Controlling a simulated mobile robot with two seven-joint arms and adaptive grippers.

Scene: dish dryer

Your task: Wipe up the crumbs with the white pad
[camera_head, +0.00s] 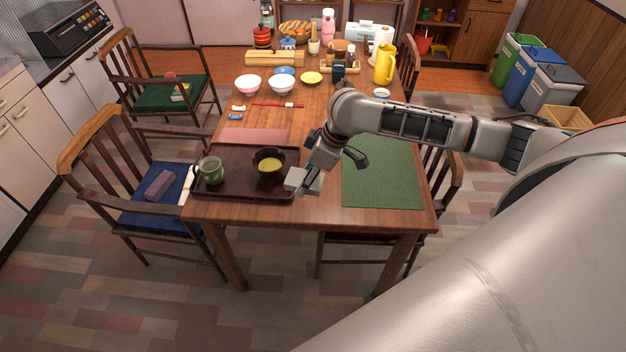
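A pale, whitish block that looks like the white pad (296,178) is at the right edge of the dark brown tray (240,191), near the front of the wooden table. My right gripper (307,181) reaches in from the right and points down at the pad, its fingers against it. It appears shut on the pad, though the arm partly hides the grasp. Whether the pad touches the table cannot be told. I cannot make out any crumbs. My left gripper is not in view.
On the tray stand a green mug (211,170) and a dark bowl of yellow-green liquid (269,163). A green placemat (383,175) lies to the right, a pink mat (254,136) behind the tray. Bowls, a yellow pitcher (385,65) and other items crowd the far end. Chairs flank the table.

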